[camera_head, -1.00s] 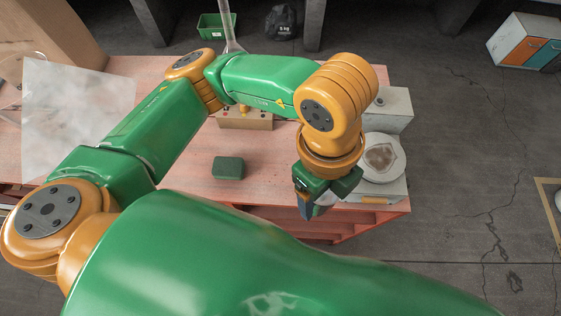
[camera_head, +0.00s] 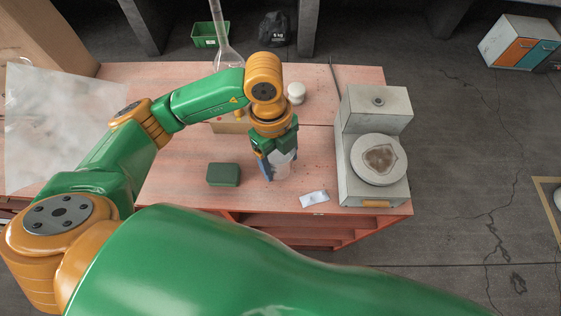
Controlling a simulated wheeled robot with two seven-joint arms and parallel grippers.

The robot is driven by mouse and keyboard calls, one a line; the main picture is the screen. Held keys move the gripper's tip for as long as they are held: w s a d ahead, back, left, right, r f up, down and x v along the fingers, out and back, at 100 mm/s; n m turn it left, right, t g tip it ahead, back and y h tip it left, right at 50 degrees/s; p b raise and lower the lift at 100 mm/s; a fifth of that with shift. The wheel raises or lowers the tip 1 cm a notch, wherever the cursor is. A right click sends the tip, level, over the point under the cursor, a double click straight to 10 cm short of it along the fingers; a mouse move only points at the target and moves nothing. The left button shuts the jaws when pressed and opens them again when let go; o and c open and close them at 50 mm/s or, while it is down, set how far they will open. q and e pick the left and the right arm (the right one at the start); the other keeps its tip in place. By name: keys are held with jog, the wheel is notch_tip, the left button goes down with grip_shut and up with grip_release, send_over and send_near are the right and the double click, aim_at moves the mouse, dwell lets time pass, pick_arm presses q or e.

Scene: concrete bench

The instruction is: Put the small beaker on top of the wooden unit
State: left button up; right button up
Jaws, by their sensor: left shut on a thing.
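My left gripper (camera_head: 278,166) is shut on the small beaker (camera_head: 283,171), a clear glass vessel partly hidden by the fingers. The gripper points down over the front middle of the reddish bench; I cannot tell whether the beaker touches the bench top. The wooden unit (camera_head: 228,127), a low light-brown box, stands behind and to the left of the gripper. My left forearm hides much of its top, with a small yellow part showing. My right gripper is not in view.
A dark green block (camera_head: 223,174) lies left of the gripper. A white slip (camera_head: 314,198) lies to its right, near the front edge. A grey device with a round plate (camera_head: 378,160) stands at the right end. A glass flask (camera_head: 226,55) and white knobbed item (camera_head: 296,93) stand behind.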

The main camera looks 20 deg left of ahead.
pick_arm(q)
jog(key=shift+f, duration=1.3)
jog(key=o, duration=1.5)
jog(key=shift+r, duration=0.4)
jog(key=r, duration=0.4)
jog(key=a+r, duration=0.1)
jog(key=r, duration=0.6)
jog(key=shift+w+a+r+b, duration=0.25)
jog(key=shift+w+r+b, duration=0.05)
jog(key=shift+w+b, duration=0.05)
